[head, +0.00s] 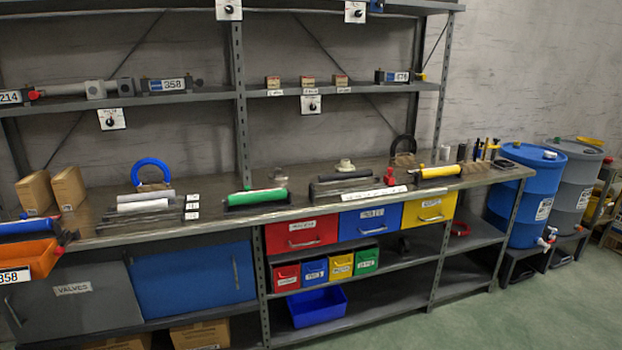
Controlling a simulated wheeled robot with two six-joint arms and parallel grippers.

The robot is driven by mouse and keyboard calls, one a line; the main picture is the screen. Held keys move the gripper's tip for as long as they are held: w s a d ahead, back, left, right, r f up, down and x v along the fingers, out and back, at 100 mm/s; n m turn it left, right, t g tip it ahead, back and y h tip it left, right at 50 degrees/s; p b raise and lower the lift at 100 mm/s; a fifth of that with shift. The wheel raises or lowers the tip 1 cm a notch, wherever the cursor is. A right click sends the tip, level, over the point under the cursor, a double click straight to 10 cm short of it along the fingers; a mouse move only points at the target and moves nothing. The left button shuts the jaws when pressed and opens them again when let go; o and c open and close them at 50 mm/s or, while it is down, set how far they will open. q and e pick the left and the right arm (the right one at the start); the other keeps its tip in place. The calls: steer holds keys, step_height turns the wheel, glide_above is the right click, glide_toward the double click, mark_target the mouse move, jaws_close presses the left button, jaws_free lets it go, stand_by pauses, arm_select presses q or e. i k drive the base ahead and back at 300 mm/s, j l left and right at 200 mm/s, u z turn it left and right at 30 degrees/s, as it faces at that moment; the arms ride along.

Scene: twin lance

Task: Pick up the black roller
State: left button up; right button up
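A long dark roller (345,177), which looks black, lies on the workbench (225,218) right of the middle, in a dark holder. A white label strip lies just in front of it, and a small pale round object sits behind it. A green roller (258,197) lies to its left and a yellow roller (440,171) to its right, each in a dark holder. Neither of my grippers shows in the head view.
White and grey rollers (146,203) and a blue roller (25,226) lie further left, with an orange bin (28,257) at the front edge. A small red object (389,176) stands just right of the dark roller. Shelves hang above; coloured drawers sit below.

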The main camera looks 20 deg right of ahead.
mark_target(325, 178)
steer(key=i+j, duration=0.25)
steer(key=i, duration=0.15)
steer(key=i+l+u, duration=0.15)
steer(key=i+l, duration=0.2)
steer(key=i, duration=0.2)
steer(key=i+l+u, duration=0.15)
steer(key=i+l, duration=0.2)
steer(key=i, duration=0.15)
